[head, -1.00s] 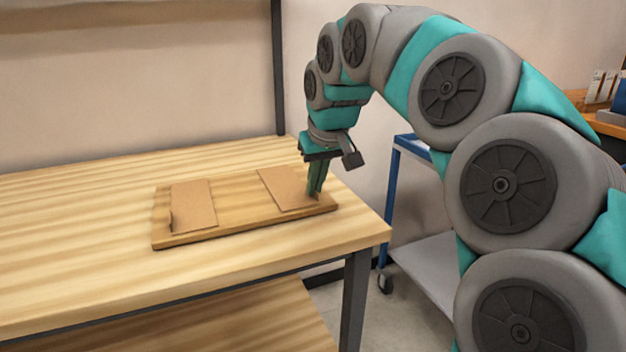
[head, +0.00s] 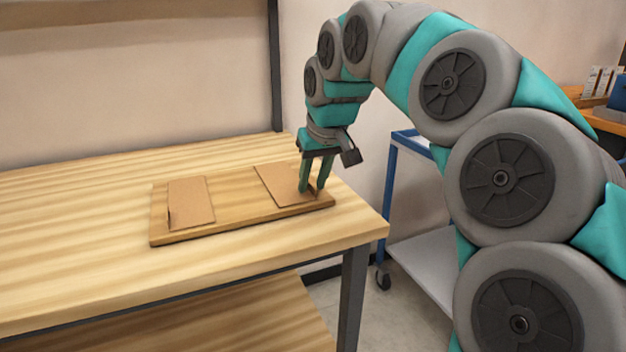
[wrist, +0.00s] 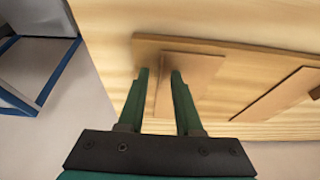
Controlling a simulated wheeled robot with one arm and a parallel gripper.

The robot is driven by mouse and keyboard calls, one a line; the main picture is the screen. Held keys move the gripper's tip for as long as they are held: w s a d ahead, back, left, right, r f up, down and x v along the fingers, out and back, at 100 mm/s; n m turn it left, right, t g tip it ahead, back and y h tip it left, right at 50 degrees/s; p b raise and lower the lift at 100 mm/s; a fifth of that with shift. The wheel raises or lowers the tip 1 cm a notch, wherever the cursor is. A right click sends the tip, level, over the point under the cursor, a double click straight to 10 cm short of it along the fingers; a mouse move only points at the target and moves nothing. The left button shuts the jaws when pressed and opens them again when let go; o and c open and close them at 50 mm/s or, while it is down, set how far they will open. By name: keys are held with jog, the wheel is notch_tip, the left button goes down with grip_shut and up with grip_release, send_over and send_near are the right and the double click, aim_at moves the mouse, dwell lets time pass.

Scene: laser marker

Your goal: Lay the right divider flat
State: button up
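The right divider (head: 279,183) is a thin brown panel lying flat or nearly flat on the wooden board (head: 235,193). The left divider (head: 192,203) is a similar panel lying on the board's left part. My gripper (head: 312,190) is open, pointing down at the right divider's right end, its two green fingers apart. In the wrist view the fingers (wrist: 160,72) reach on either side of part of the right divider (wrist: 190,70); I cannot tell whether they touch it. The left divider (wrist: 285,93) also shows there. The fingers hide part of the divider's right edge.
The board rests on a light wooden table (head: 80,250) with clear surface at the left and behind. The table's right edge is close to my gripper. A blue-framed cart (head: 425,250) stands to the right, and a dark upright post (head: 275,60) rises behind.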

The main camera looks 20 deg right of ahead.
jog(key=shift+r, duration=0.1)
jog(key=v, duration=0.7)
jog(key=shift+s+r, duration=0.2)
jog(key=shift+r, duration=0.05)
